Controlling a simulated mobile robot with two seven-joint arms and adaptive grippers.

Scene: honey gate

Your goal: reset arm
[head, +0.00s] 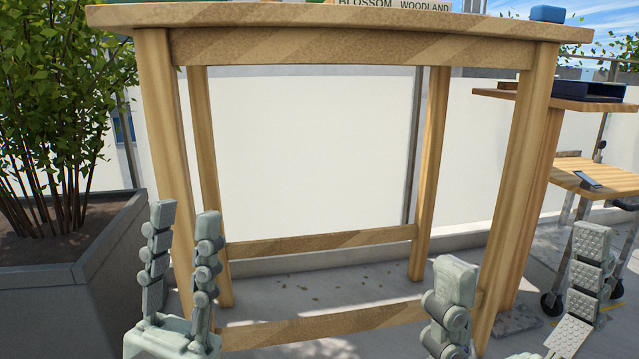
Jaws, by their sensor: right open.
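My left gripper (184,222) is at the lower left, in front of the wooden table's left front leg. Its two fingers point up with a gap between them, and nothing is held there. My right gripper (523,262) is at the lower right, by the right front leg. Its fingers are spread wide apart and empty. Both grippers are below the table top, on the near side of the table. Most of both arms is out of the picture.
The tall wooden table (350,50) fills the middle. A sign (395,5) and a blue block (547,13) are on top. A planter (70,255) with a bush stands left. A side shelf with a dark blue tray (575,90) and a wheeled cart (600,177) stand right.

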